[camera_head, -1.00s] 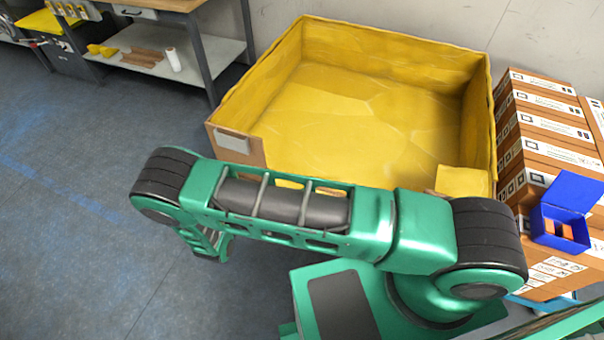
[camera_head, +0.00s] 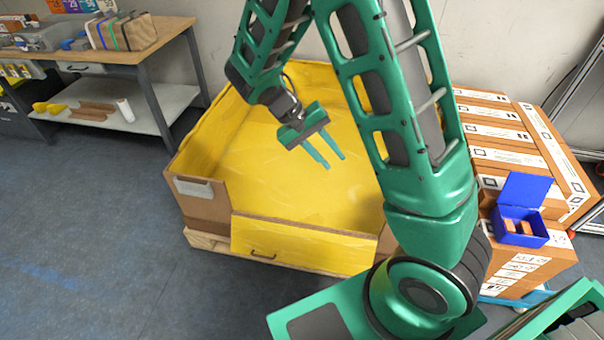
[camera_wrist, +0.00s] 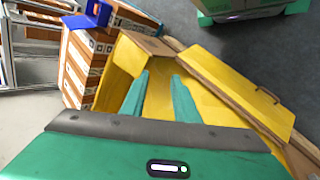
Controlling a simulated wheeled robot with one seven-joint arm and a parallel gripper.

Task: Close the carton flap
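The carton is a large box (camera_head: 205,197) with brown outer walls and a yellow lining, standing on a pallet. Its front flap (camera_head: 335,250) is folded outward and down at the front opening, with its yellow face and a small handle (camera_head: 262,255) showing. The flap also shows at the right in the wrist view (camera_wrist: 225,85), with its handle (camera_wrist: 267,95). My gripper (camera_head: 333,162) is open and empty above the carton's interior, behind the flap and apart from it. Its two fingers (camera_wrist: 161,74) are spread in the wrist view. My arm hides the carton's right side in the head view.
Stacked brown boxes (camera_head: 505,135) stand right of the carton, with an open blue box (camera_head: 522,222) on top. A workbench (camera_head: 165,35) with a lower shelf stands at the left. The wall is behind the carton. The floor (camera_head: 90,220) left of the carton is clear.

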